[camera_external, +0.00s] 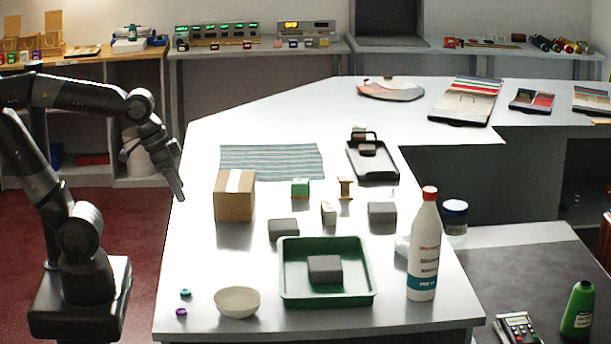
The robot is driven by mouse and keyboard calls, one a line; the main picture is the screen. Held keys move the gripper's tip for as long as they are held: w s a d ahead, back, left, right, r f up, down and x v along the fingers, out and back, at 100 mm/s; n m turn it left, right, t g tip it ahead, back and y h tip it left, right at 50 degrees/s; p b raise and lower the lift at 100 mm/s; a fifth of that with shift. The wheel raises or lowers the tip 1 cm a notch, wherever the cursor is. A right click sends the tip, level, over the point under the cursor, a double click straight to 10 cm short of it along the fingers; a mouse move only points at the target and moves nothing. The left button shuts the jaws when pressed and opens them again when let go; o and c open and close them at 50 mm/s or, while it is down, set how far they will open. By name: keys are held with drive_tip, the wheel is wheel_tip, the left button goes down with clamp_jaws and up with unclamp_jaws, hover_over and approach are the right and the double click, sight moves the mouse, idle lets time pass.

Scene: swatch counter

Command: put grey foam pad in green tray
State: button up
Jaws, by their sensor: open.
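The green tray (288,290) sits near the front of the white counter. A dark grey block (325,268) that looks like a foam pad lies inside it, near its middle. Similar grey blocks lie outside the tray: one (283,228) just behind its left rim and one (382,213) behind its right side. I cannot tell which is the foam pad by look alone. My gripper (181,196) is open and empty at the counter's left edge, pointing down, apart from all of these.
A white bottle (425,250) rises right of the green tray, a bowl (237,302) sits left.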

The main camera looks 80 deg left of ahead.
drive_tip(key=shift+s+a+f+m+t+y, duration=0.15)
drive_tip(key=shift+s+a+m, duration=0.1)
drive_tip(key=shift+s, duration=0.15)
drive_tip(key=shift+s+a+m+t+y, duration=0.1)
drive_tip(key=shift+s+a+m, duration=0.15)
drive_tip(key=shift+s, duration=0.2)
drive_tip(key=shift+s+a+f+m+t+y, duration=0.1)
drive_tip(key=shift+s+a+m+t, duration=0.05)
drive_tip(key=shift+s+m, duration=0.2)
